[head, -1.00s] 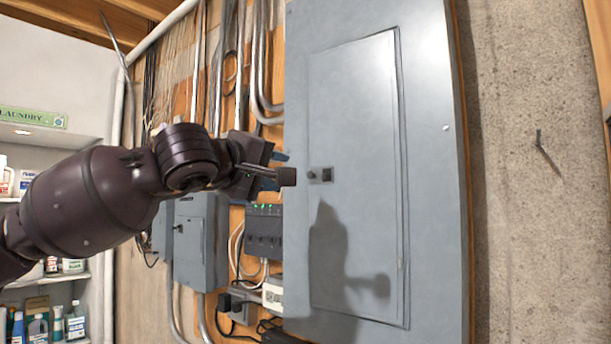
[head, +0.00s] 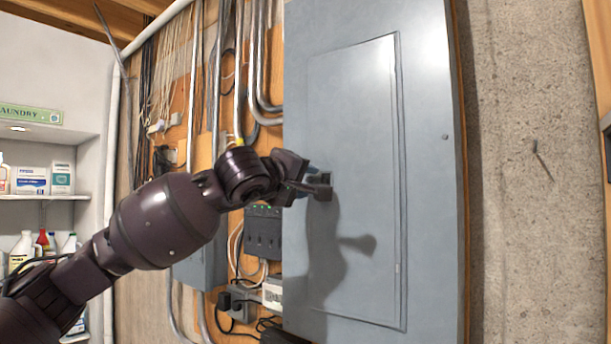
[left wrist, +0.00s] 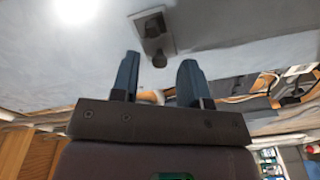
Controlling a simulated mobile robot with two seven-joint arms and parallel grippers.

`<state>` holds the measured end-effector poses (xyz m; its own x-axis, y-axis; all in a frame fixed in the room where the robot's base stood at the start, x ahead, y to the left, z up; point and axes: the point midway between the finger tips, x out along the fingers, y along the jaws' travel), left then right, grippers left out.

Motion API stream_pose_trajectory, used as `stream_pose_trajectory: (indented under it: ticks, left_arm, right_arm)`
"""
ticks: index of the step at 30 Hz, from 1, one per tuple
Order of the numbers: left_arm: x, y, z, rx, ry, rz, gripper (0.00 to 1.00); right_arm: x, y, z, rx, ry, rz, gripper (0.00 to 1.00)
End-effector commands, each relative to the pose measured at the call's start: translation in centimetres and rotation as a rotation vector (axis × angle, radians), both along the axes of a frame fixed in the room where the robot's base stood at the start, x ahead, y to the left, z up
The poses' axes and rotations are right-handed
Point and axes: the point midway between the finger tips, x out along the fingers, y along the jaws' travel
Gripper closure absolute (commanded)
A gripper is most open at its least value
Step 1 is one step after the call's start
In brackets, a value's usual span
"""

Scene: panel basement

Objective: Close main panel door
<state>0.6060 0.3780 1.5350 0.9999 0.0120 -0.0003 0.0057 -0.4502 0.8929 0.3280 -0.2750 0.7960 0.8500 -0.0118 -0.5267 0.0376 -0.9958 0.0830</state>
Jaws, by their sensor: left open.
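The main panel door (head: 365,240) is a tall grey rectangle set in the large grey panel box (head: 432,180). It looks flush with the box front. My left gripper (head: 318,186) is at the door's left edge, over the latch area, and hides most of the latch in the head view. In the left wrist view the gripper (left wrist: 158,80) has its two blue fingers apart with nothing between them. The dark latch (left wrist: 153,30) with a round knob shows just beyond the fingertips. I cannot tell whether a finger touches the door. My right gripper is not in view.
Metal conduits (head: 262,60) and a smaller grey box (head: 205,250) are left of the panel. A black power unit (head: 263,232) with green lights sits beside the panel's left edge. Bare concrete wall (head: 530,230) lies to the right. Shelves with bottles stand far left.

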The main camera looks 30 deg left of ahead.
Motion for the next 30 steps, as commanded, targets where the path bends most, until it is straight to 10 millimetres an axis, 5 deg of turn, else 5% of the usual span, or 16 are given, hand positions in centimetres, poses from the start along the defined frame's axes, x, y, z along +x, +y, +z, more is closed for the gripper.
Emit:
stream_pose_trajectory:
  ticks: [14,23,30]
  left_arm:
    - [1.4,0.0,-0.1,0.0,0.001,0.0,0.59]
    - [1.4,0.0,-0.1,0.0,0.001,0.0,1.0]
    - [1.5,0.0,-0.1,0.0,0.003,-0.003,1.0]
  right_arm:
    - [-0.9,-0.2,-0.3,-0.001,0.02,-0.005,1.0]
    - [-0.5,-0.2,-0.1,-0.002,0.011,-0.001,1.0]
    - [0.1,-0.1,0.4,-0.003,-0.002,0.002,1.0]
